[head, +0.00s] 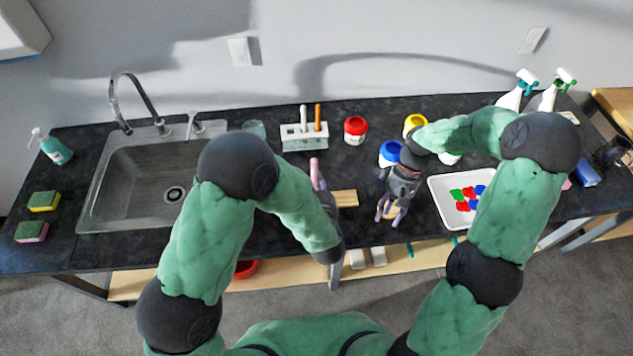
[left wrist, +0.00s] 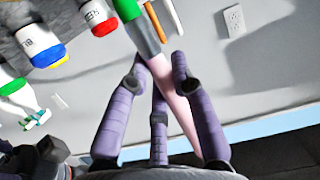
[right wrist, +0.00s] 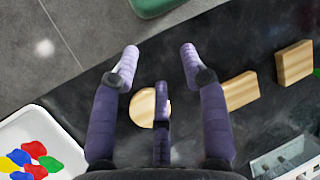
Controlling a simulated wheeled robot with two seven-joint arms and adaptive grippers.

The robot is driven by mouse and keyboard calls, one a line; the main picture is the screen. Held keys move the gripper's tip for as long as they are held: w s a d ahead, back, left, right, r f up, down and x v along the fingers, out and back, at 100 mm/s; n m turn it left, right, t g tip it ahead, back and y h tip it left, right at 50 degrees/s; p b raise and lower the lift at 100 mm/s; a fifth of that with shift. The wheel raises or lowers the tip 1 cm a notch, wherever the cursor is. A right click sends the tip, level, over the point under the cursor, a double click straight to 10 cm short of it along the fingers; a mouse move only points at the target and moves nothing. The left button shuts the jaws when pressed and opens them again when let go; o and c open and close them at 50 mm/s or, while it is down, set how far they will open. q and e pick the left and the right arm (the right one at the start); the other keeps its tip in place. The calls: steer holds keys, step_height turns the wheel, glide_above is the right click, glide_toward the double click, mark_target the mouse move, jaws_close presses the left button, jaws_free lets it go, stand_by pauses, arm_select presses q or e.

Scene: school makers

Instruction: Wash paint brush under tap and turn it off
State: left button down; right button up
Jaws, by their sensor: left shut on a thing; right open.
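My left gripper (left wrist: 158,70) is shut on a pink-handled paint brush (left wrist: 172,88). The brush has a grey and green section past the fingers; I cannot make out its bristles clearly. In the head view the pink brush (head: 315,170) stands up right of the sink (head: 130,190), over the counter. The curved metal tap (head: 135,92) rises at the sink's back, with a lever (head: 192,122) to its right. I see no water stream. My right gripper (head: 390,208) is open and empty above a round wooden piece (right wrist: 143,108), right of the wooden blocks.
A white brush holder (head: 303,143), a glass (head: 255,128) and several paint jars, including a red one (head: 355,130), line the back. A white paint tray (head: 440,190) lies right of my right gripper. Sponges (head: 44,201) and a soap bottle (head: 54,148) are left of the sink.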

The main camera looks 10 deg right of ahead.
steer(key=s+d+f+m+y, duration=0.3)
steer(key=s+f+m, duration=0.2)
steer(key=s+f, duration=0.7)
steer(key=a+f+t+h, duration=0.1)
steer(key=a+f+t, duration=0.1)
steer(key=a, duration=0.7)
steer(key=a+f+t+h, duration=0.1)
steer(key=a+f, duration=0.3)
steer(key=a, duration=0.5)
steer(key=shift+s+a+n+t, duration=0.35)
steer(key=shift+n+t, duration=0.05)
steer(key=shift+t, duration=0.5)
steer(key=shift+f, duration=0.1)
